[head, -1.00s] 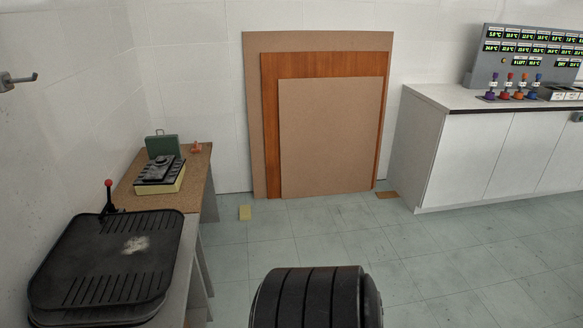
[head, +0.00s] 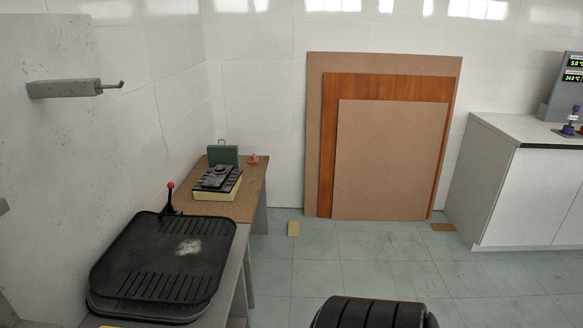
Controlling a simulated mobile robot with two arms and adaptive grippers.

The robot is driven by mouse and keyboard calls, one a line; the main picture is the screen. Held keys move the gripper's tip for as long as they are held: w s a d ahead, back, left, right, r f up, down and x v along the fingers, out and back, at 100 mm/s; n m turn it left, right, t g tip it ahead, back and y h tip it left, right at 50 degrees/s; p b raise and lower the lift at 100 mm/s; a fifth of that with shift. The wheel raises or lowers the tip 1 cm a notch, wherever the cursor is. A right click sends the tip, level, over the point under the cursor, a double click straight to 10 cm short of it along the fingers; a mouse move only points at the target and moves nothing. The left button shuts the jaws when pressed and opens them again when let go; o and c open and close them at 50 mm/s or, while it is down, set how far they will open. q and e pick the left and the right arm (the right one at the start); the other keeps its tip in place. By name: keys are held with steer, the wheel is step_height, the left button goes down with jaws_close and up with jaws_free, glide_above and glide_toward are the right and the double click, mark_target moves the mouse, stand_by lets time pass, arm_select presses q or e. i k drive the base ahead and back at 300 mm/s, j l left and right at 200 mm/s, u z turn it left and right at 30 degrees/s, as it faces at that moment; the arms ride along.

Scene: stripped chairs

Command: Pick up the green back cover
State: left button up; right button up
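A green panel with a small loop on top (head: 223,155), which looks like the green back cover, stands upright at the far end of the low bench by the left wall. A black, stepped part on a yellow block (head: 217,181) sits just in front of it. Neither of my grippers shows in the head view, so I cannot see how they stand relative to the green panel.
A large black tray (head: 165,258) covers the near bench, with a red-knobbed lever (head: 170,196) behind it. Boards (head: 385,160) lean on the back wall. A white cabinet (head: 530,190) stands right. A black ribbed seat (head: 372,312) is at the bottom. Open floor lies between.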

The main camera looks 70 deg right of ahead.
mark_target(221, 154)
steer(key=k+l, duration=0.1)
steer(key=l, duration=0.4)
steer(key=i+l, duration=0.1)
steer(key=l, duration=0.65)
steer(key=i+l, duration=0.1)
steer(key=l, duration=0.6)
steer(key=i+l, duration=0.1)
steer(key=l, duration=1.35)
steer(key=i+l, duration=0.15)
steer(key=l, duration=0.6)
